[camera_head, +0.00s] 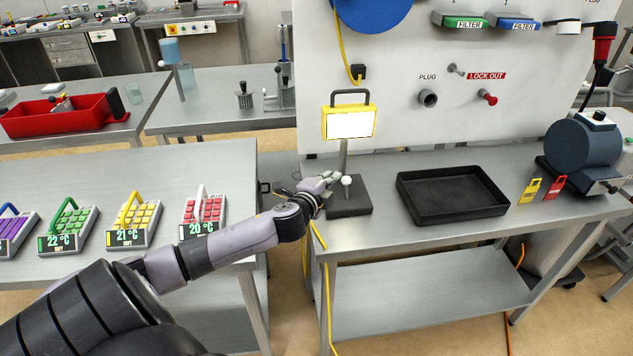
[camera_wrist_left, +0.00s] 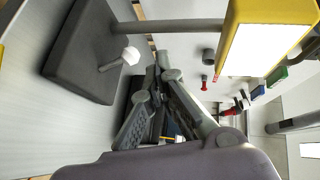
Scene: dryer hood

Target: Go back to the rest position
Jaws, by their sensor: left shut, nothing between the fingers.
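My left gripper (camera_head: 333,179) reaches in from the left in the head view, at the left edge of the bench in front of the white panel. It is shut with nothing in it. Its fingers (camera_wrist_left: 165,100) also show in the left wrist view. It is close to a lamp stand with a dark square base (camera_head: 350,208), a white knob (camera_head: 347,181) and a yellow-framed bright head (camera_head: 349,122). I cannot tell whether it touches the stand. In the left wrist view the dark base (camera_wrist_left: 85,60) is at upper left and the yellow lamp head (camera_wrist_left: 262,40) at upper right. My right gripper does not show.
A black tray (camera_head: 452,212) lies right of the stand. Yellow and red tags (camera_head: 530,190) and a blue motor-like unit (camera_head: 583,150) are farther right. Several coloured keypads with temperature displays (camera_head: 138,222) stand on the left table. A yellow cable (camera_head: 327,290) hangs at the bench's left edge.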

